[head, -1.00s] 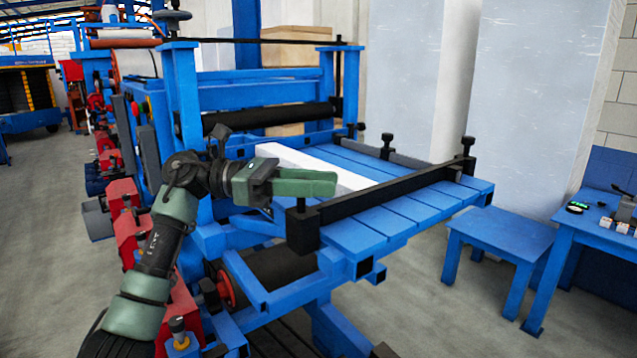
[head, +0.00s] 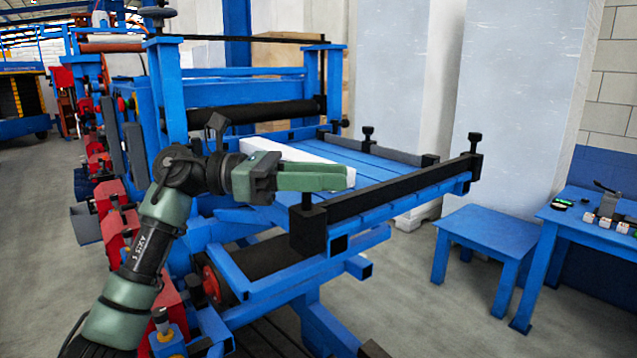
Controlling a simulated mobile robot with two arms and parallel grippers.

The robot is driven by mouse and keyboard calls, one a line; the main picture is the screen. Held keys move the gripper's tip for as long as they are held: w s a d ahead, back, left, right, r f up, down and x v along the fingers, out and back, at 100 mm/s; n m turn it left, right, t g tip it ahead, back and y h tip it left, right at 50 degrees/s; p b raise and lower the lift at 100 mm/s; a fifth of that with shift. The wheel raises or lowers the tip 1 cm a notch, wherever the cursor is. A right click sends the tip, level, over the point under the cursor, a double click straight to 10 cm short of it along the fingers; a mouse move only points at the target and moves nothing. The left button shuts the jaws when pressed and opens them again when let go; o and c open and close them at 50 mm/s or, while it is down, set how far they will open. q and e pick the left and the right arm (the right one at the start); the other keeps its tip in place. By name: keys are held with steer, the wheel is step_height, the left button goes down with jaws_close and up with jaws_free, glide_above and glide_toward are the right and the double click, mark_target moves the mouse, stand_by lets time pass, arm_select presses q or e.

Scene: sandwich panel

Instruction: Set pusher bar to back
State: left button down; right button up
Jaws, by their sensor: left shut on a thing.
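The pusher bar (head: 400,188) is a long black bar lying across the blue slatted table (head: 370,155) at the table's outer edge, on the side away from the rollers. It has a black end block at its near end and a black knob (head: 475,137) at its far end. My left gripper (head: 312,178) is shut at the near end, just above the end block, with the near knob's top hidden by the fingers and its stem showing below. My right gripper is not in view.
A long white block (head: 270,148) lies on the slats behind my gripper. A grey bar with a black knob (head: 367,134) crosses the table's far side. A low blue table (head: 490,228) and a workbench (head: 590,225) stand right.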

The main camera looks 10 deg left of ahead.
arm_select(q)
steer(key=shift+d+f, duration=0.1)
steer(key=c, duration=1.4)
jaws_free()
steer(key=shift+s, duration=0.1)
steer(key=o, duration=0.4)
steer(key=shift+c, duration=0.2)
steer(key=s+a+b, duration=0.1)
steer(key=a+b, duration=0.2)
steer(key=a, duration=0.4)
steer(key=shift+a, duration=0.3)
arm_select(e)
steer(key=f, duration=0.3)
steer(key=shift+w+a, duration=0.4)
